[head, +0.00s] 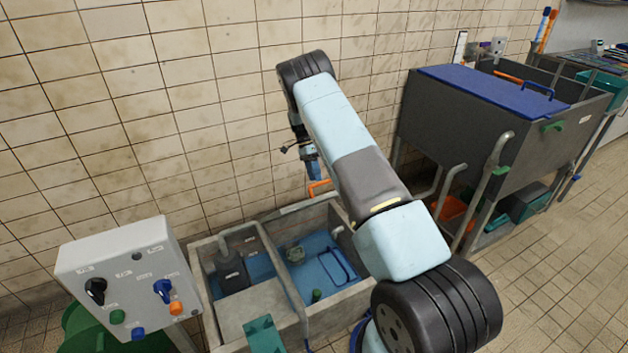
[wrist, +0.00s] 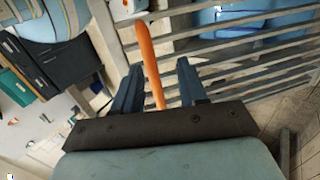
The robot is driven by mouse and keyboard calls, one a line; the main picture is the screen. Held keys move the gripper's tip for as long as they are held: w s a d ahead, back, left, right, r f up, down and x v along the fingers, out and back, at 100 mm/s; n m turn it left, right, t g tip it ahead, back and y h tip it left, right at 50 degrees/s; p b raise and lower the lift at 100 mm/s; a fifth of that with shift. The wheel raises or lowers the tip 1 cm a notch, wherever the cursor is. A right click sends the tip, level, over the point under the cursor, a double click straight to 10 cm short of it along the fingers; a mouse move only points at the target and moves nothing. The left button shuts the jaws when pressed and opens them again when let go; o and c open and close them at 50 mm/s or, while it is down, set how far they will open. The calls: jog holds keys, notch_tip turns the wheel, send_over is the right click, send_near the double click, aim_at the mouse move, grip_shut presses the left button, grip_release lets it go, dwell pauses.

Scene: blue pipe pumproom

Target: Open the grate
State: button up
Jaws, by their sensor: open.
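My gripper (head: 314,172) hangs at the end of my arm, above the back rim of a grey tub. An orange handle (head: 319,188) shows just below its fingers. In the wrist view my gripper (wrist: 160,75) is open, with one dark finger on each side of the long orange handle (wrist: 150,60). I cannot tell whether the fingers touch it. A grate of parallel pale bars (wrist: 245,62) lies to the right of the handle in the wrist view. My arm hides part of the area around it in the head view.
The tub (head: 208,290) has a blue-floored basin with a blue handle (head: 340,268) and a dark container (head: 231,270). A control box (head: 128,275) stands at left. A dark tank with a blue lid (head: 490,92) and pipes (head: 492,175) stand at right. The tiled wall is close behind.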

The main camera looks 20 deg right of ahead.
jog(key=v, duration=1.1)
jog(key=shift+w+r, duration=0.2)
